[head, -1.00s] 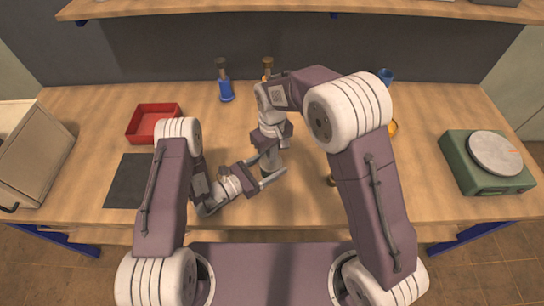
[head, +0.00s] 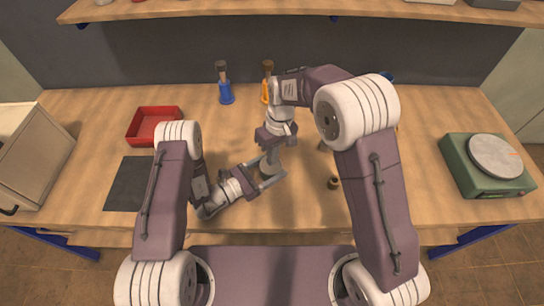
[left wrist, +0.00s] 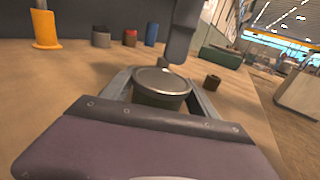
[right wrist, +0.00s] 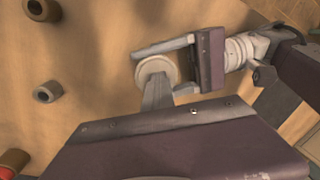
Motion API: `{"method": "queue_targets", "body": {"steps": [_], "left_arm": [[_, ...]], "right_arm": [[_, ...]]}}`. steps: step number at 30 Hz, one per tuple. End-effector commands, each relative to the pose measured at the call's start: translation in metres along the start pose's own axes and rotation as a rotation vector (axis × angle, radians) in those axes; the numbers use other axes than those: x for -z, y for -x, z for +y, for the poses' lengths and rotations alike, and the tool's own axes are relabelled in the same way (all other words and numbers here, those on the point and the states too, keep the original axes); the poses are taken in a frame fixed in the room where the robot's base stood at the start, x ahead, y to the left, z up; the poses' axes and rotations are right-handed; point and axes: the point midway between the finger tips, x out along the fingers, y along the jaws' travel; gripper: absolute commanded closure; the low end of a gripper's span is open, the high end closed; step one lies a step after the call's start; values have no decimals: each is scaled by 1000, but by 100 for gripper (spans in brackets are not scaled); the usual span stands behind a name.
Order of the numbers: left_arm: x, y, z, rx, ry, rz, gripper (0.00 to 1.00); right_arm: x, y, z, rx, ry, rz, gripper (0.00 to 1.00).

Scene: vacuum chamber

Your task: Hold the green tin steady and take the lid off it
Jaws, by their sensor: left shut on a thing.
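The green tin (left wrist: 160,98) stands on the bench with its pale round lid (left wrist: 160,80) on top. My left gripper (head: 274,172) is shut around the tin's body from the side; its two fingers flank the tin in the left wrist view. My right gripper (right wrist: 157,82) points down from above, its fingers together, with the tips over the lid. The lid (right wrist: 152,70) shows beyond these tips in the right wrist view; whether they touch it I cannot tell. In the head view the tin is mostly hidden by my grippers.
A red tray (head: 153,126) and a dark mat (head: 130,182) lie at left. Blue (head: 226,92) and orange (head: 266,92) holders stand behind. A small brown ring (head: 333,183) lies right of the tin. A green scale (head: 487,165) stands at far right.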

Motion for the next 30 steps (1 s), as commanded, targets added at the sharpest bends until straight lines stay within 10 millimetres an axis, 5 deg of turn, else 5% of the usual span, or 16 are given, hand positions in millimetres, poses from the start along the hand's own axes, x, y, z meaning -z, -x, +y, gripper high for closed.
{"method": "queue_targets", "body": {"steps": [26, 29, 30], "left_arm": [[0, 0, 0, 0, 0, -1, 100], [0, 0, 0, 0, 0, -1, 100], [0, 0, 0, 0, 0, -1, 100]], "right_arm": [[0, 12, -2, -142, 0, 0, 100], [0, 12, -2, -141, 0, 0, 77], [0, 12, -2, -141, 0, 0, 76]]}}
